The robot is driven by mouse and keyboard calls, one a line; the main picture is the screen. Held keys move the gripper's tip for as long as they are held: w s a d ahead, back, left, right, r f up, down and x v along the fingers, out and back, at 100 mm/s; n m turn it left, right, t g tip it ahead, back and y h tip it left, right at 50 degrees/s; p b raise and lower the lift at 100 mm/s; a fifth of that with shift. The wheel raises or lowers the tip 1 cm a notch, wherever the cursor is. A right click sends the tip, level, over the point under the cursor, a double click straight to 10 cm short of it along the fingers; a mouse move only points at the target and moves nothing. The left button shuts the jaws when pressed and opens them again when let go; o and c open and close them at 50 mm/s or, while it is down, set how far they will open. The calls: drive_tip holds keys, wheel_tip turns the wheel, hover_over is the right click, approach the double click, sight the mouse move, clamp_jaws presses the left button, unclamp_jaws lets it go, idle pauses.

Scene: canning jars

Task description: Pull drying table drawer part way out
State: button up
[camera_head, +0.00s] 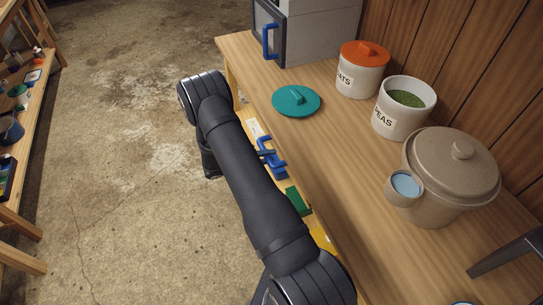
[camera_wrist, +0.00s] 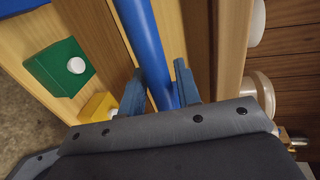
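A blue bar handle (camera_wrist: 150,45) runs along the wooden drawer front (camera_wrist: 188,40) in the wrist view. My gripper (camera_wrist: 160,88) has one finger on each side of the bar, close against it, and looks shut on it. In the head view the blue handle (camera_head: 275,165) shows at the table's left side, below the tabletop, with my arm beside it. My gripper is mostly hidden there. How far the drawer stands out cannot be told.
A green block with a white knob (camera_wrist: 60,65) and a yellow block (camera_wrist: 98,107) sit near the handle. The tabletop (camera_head: 330,150) holds a teal lid (camera_head: 296,101), canisters (camera_head: 403,107), a large pot (camera_head: 435,190) and a grey cabinet (camera_head: 320,30). Open concrete floor (camera_head: 140,100) lies left.

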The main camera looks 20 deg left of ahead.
drive_tip(key=shift+x, duration=0.85)
clamp_jaws()
drive_tip(key=f+v, duration=0.2)
drive_tip(key=v, duration=0.7)
drive_tip(key=f+v, duration=0.2)
drive_tip(key=v, duration=0.7)
drive_tip(key=shift+s+a, duration=0.35)
drive_tip(key=shift+a, duration=0.05)
drive_tip(key=shift+r, duration=0.15)
unclamp_jaws()
drive_tip(key=v, duration=1.7)
drive_tip(key=shift+s, duration=0.2)
